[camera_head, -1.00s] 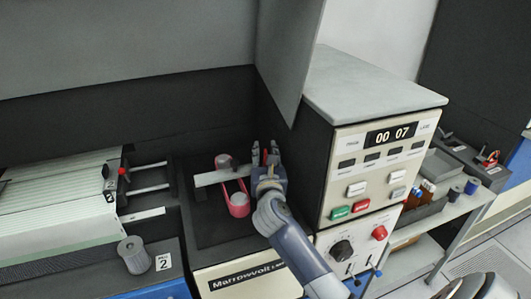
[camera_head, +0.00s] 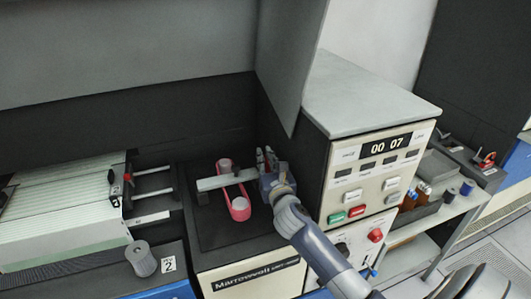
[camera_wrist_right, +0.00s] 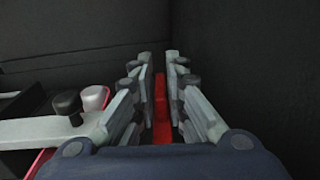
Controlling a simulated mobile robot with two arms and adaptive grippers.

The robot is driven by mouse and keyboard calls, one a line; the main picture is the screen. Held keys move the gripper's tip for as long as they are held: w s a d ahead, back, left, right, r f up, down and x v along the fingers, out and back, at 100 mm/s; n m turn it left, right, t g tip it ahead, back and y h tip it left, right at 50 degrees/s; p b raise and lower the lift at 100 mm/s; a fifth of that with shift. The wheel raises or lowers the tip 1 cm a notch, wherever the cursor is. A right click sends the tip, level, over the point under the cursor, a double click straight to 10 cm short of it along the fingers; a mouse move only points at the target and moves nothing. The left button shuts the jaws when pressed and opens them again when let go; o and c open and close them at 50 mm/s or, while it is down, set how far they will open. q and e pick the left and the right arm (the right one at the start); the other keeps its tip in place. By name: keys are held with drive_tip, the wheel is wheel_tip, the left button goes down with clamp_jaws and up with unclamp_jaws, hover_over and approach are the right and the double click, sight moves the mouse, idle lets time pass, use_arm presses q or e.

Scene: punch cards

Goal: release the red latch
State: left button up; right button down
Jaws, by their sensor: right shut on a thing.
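My right gripper (camera_head: 266,158) is at the right end of a pale bar (camera_head: 225,180), over the dark recess of the machine. In the right wrist view its fingers (camera_wrist_right: 160,80) are shut on a narrow red piece, the red latch (camera_wrist_right: 162,108), which shows between them. The fingers hide most of the latch in the head view. The pale bar also shows in the right wrist view (camera_wrist_right: 40,131), left of the fingers. My left gripper is not in view.
A button panel (camera_head: 374,172) stands close on the right. A grey cylinder (camera_head: 141,259) and striped sheets (camera_head: 65,210) are on the left.

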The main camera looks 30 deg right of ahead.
drive_tip(key=c, duration=1.7)
unclamp_jaws()
drive_tip(key=v, duration=1.1)
drive_tip(key=shift+s+f, duration=0.1)
drive_tip(key=shift+s, duration=0.1)
drive_tip(key=shift+s+a, duration=0.1)
drive_tip(key=shift+s, duration=0.25)
